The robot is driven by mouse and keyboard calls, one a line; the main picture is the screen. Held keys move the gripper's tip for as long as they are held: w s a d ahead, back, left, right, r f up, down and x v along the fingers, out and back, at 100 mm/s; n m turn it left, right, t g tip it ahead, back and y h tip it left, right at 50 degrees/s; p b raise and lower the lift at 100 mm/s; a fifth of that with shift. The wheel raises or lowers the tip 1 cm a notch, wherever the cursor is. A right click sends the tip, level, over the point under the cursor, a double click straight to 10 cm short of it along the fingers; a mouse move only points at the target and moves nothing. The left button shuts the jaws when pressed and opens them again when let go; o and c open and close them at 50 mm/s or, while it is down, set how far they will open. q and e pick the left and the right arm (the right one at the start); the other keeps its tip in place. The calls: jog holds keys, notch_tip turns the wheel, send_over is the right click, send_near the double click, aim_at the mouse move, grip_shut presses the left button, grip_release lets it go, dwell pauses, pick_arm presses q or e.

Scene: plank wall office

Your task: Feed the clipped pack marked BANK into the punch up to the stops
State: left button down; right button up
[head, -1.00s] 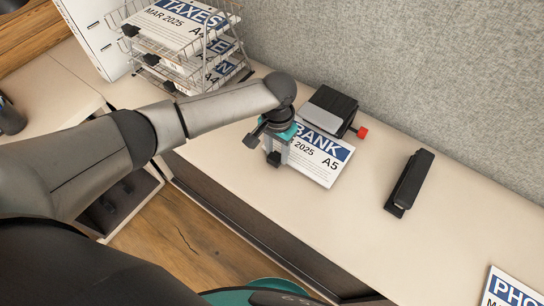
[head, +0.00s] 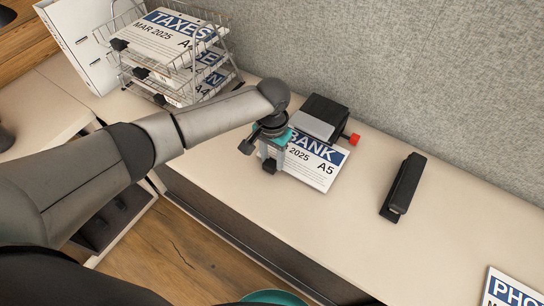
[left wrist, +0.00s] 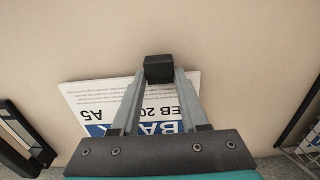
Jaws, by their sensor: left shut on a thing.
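The pack marked BANK (head: 320,168) is white with a blue band and "A5", and lies flat on the desk. Its blue-band edge is at the front of the black and grey punch (head: 325,114), partly covered by it. I cannot tell whether it touches the stops. My left gripper (head: 269,160) is shut on the pack's black clip, at the edge away from the punch. In the left wrist view the clip (left wrist: 158,68) sits between the fingertips, with the pack (left wrist: 92,97) under the fingers. The punch is not clear there. My right gripper is not in view.
A black stapler (head: 402,187) lies right of the punch. A wire tray rack (head: 222,68) with packs such as TAXES (head: 165,38) stands at the back left beside a white binder (head: 78,38). A PHO pack (head: 510,288) lies at the lower right. The grey partition (head: 400,70) runs behind.

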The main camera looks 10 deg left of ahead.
pick_arm(q)
jog(key=shift+w+d, duration=0.1)
jog(key=shift+w, duration=0.25)
jog(key=shift+w+a, duration=0.15)
jog(key=shift+a, duration=0.1)
dwell(1.2)
jog(key=shift+c, duration=1.7)
grip_release()
jog(key=shift+r+p, duration=0.1)
jog(key=shift+p, duration=0.2)
notch_tip(320, 180, up, 15)
jog(key=p, duration=0.4)
